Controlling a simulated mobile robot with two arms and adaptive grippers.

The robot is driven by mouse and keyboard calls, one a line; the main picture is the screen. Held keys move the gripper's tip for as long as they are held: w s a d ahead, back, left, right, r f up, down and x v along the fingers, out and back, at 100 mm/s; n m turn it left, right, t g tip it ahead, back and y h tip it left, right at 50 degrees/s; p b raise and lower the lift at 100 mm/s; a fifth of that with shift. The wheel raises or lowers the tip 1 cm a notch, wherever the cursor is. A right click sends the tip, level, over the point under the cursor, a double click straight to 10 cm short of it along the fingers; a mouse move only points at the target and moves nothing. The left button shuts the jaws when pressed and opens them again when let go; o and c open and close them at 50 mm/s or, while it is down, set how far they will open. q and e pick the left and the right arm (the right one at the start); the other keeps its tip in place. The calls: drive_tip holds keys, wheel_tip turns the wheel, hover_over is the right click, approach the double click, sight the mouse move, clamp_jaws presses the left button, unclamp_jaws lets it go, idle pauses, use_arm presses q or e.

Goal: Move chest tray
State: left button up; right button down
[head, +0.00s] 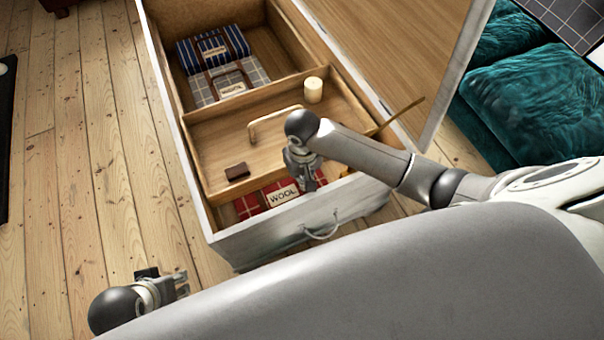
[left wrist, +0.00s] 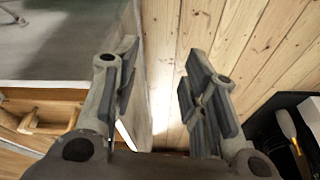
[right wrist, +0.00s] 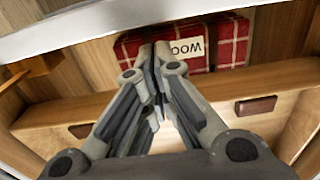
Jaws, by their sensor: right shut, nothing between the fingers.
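The wooden tray (head: 222,143) sits across the near part of the open white chest (head: 262,241). My right gripper (head: 308,184) is shut and empty, over the near compartment beside the tray's near wall. In the right wrist view its fingertips overlap a red plaid wool blanket (right wrist: 222,42); contact cannot be told. My left gripper (head: 180,284) is open and empty, low outside the chest's left side; its fingers are apart in the left wrist view (left wrist: 157,85).
Folded striped (head: 212,49) and grey checked (head: 230,82) blankets lie in the far compartment. The open lid (head: 400,60) stands at the right, with a stay (head: 401,115) near it. Teal cushions (head: 530,105) lie beyond. Bare floorboards (head: 95,130) are clear on the left.

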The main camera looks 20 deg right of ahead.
use_arm(q)
drive_tip(key=w+d+r+t+b, duration=0.1)
drive_tip(key=w+t+b, duration=0.1)
drive_tip(key=w, duration=0.2)
drive_tip(key=w+d+r+t+h+b, duration=0.1)
drive_tip(key=w+r+t+b, duration=0.1)
drive_tip(key=w, duration=0.2)
drive_tip(key=shift+d+r+t, duration=0.3)
drive_tip(key=shift+t, duration=0.1)
use_arm(e)
drive_tip(key=w+f, duration=0.4)
drive_tip(key=f, duration=0.2)
drive_tip(key=shift+f, duration=0.35)
use_arm(q)
drive_tip(key=shift+s, duration=0.1)
